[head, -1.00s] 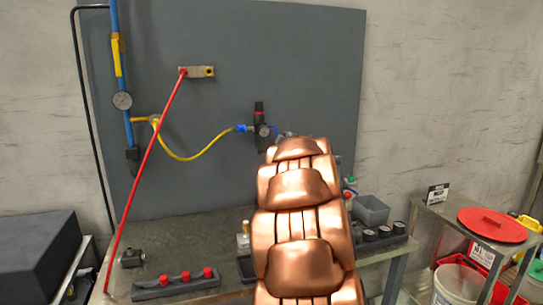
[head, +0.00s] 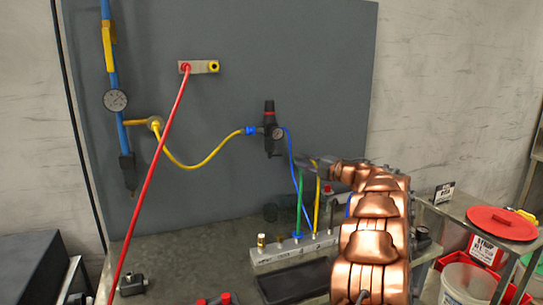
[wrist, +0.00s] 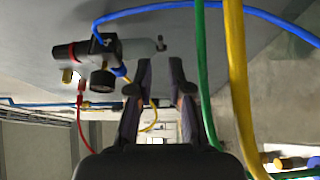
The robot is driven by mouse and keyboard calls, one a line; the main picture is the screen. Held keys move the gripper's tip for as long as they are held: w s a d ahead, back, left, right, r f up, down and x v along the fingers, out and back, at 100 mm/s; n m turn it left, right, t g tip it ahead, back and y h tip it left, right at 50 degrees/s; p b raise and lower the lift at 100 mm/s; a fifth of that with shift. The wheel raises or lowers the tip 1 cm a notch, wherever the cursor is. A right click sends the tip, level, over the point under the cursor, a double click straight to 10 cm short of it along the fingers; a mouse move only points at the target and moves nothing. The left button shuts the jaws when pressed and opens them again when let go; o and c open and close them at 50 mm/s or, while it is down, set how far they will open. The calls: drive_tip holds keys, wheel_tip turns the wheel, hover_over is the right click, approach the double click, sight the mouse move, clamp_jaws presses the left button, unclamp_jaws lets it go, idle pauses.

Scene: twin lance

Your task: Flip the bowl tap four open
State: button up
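The filter regulator (head: 268,130) hangs on the grey board with a round gauge and a dark bowl below. In the wrist view the regulator (wrist: 70,53) lies sideways at upper left, and its grey bowl (wrist: 137,48) points right, ending in a small dark tip (wrist: 160,43). That tip may be the bowl tap; its number and position cannot be read. My gripper (head: 308,163) is to the right of the bowl and slightly lower, by the upright hoses. In the wrist view my gripper (wrist: 160,70) has its fingertips apart with nothing held between; the bowl's end is just beyond them.
A metal manifold block (head: 290,251) stands on the bench below. Green (wrist: 204,75), yellow (wrist: 238,80) and blue hoses run close to the right of my fingers. The board between rod and regulator has a yellow hose.

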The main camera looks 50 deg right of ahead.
sight(275, 156)
drive_tip(key=w+p, duration=0.2)
drive_tip(key=w, duration=0.6)
drive_tip(key=shift+w, duration=0.15)
clamp_jaws()
